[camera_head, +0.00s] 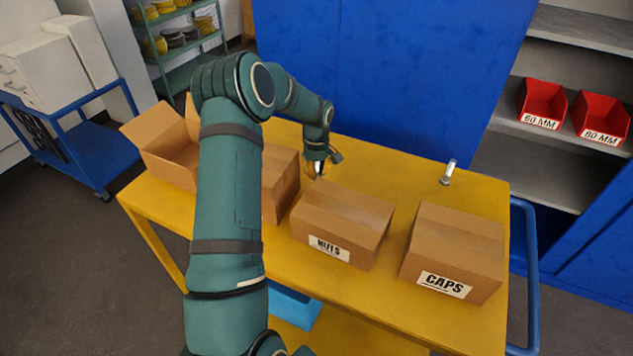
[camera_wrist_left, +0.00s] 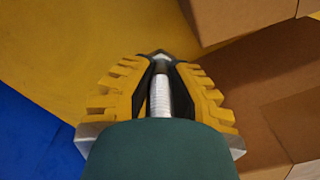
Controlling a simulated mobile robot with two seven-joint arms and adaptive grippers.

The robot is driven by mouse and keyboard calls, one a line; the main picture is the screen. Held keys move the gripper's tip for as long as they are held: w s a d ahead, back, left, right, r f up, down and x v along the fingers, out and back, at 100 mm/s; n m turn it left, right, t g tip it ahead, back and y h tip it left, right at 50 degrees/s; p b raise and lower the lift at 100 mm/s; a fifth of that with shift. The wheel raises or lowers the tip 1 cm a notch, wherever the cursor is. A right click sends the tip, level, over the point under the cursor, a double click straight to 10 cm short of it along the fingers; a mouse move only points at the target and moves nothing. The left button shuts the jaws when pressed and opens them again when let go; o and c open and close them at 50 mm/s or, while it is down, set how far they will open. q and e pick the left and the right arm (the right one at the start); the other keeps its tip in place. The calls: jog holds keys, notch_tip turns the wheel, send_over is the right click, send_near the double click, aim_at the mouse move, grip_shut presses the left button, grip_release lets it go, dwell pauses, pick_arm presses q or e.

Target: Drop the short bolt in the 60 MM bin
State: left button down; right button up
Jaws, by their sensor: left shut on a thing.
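My left gripper (camera_head: 319,168) is above the yellow table behind the NUTS box. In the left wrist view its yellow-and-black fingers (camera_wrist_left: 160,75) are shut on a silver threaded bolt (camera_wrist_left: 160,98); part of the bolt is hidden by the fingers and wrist. Another silver bolt (camera_head: 447,172) stands at the table's back right. I cannot tell the held bolt's length. The red 60 MM bin (camera_head: 541,101) sits on a grey shelf in the blue cabinet at the right. My right gripper is not in view.
The NUTS box (camera_head: 343,222) and CAPS box (camera_head: 455,252) stand on the yellow table (camera_head: 400,167), with another closed box (camera_head: 279,180) and an open box (camera_head: 165,150) to the left. The red 80 MM bin (camera_head: 601,117) is beside the 60 MM bin. A blue cabinet door (camera_head: 390,70) rises behind the table.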

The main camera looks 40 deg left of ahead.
pick_arm(q)
jog(key=shift+f, duration=2.45)
jog(key=shift+f, duration=0.1)
jog(key=c, duration=1)
grip_release()
jog(key=shift+c, duration=0.2)
